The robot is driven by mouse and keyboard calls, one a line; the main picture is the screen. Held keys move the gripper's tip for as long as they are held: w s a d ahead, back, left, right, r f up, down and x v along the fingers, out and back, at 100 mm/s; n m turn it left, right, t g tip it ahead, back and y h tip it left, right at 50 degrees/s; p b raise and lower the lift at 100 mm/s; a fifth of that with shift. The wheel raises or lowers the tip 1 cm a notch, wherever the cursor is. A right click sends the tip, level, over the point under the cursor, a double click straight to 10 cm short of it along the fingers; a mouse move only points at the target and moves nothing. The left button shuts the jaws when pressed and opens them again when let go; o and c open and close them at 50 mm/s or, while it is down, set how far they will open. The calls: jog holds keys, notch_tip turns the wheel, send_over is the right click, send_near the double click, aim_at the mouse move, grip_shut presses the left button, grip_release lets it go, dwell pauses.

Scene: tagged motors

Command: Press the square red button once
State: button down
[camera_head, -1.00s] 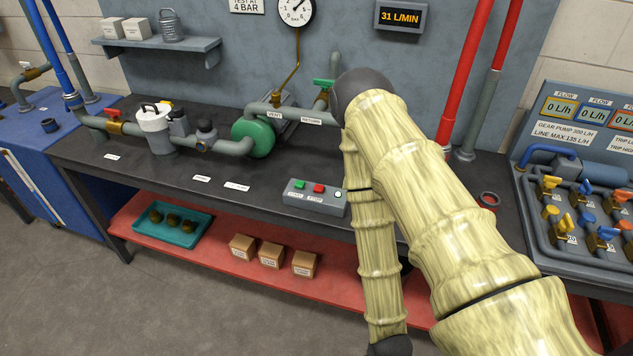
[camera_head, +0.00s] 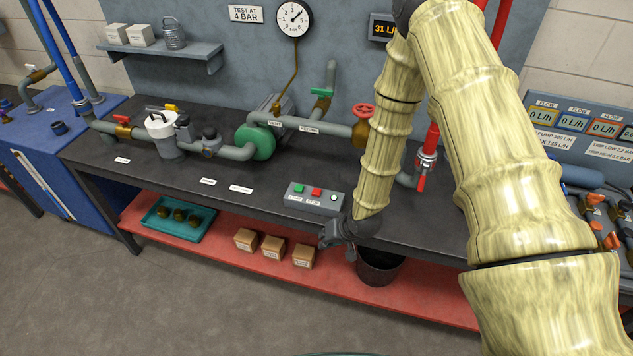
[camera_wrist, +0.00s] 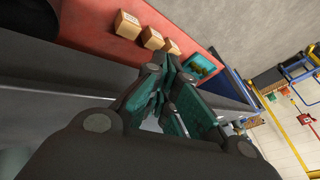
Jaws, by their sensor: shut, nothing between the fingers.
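The square red button (camera_head: 316,192) sits on a grey control box on the dark bench, between a green button (camera_head: 298,188) and a small round white one (camera_head: 333,198). Labels lie under the green and red buttons. My gripper (camera_head: 328,236) is at the bench's front edge, just in front of and below the box's right end, apart from the red button. In the wrist view my gripper (camera_wrist: 168,70) has its fingers together with nothing between them. The buttons do not show in the wrist view.
Small boxes (camera_head: 273,249) and a teal tray (camera_head: 178,219) stand on the red lower shelf (camera_head: 220,245). A dark bin (camera_head: 379,268) is below my wrist. A green pump (camera_head: 256,142) and pipes stand behind the control box. The bench left of the box is mostly clear.

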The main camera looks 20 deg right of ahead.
aim_at(319, 189)
jog(key=w+d+r+t+p, duration=0.1)
jog(key=w+r+p, duration=0.1)
jog(key=w+r, duration=0.6)
jog(key=w+d+r+t+y+p, duration=0.1)
jog(key=w+d+r+p, duration=0.1)
jog(key=w+r, duration=0.6)
notch_tip(319, 189, up, 2)
jog(key=shift+r+t+p, duration=0.15)
jog(key=shift+t+p, duration=0.15)
jog(key=shift+p, duration=0.4)
jog(key=shift+f+b, duration=2.8)
jog(key=shift+f, duration=1.65)
jog(key=shift+f, duration=0.15)
jog(key=shift+f, duration=0.25)
jog(key=shift+f+b, duration=0.45)
jog(key=shift+b, duration=0.05)
jog(key=shift+r, duration=0.1)
jog(key=shift+r+p, duration=0.6)
jog(key=shift+r, duration=0.2)
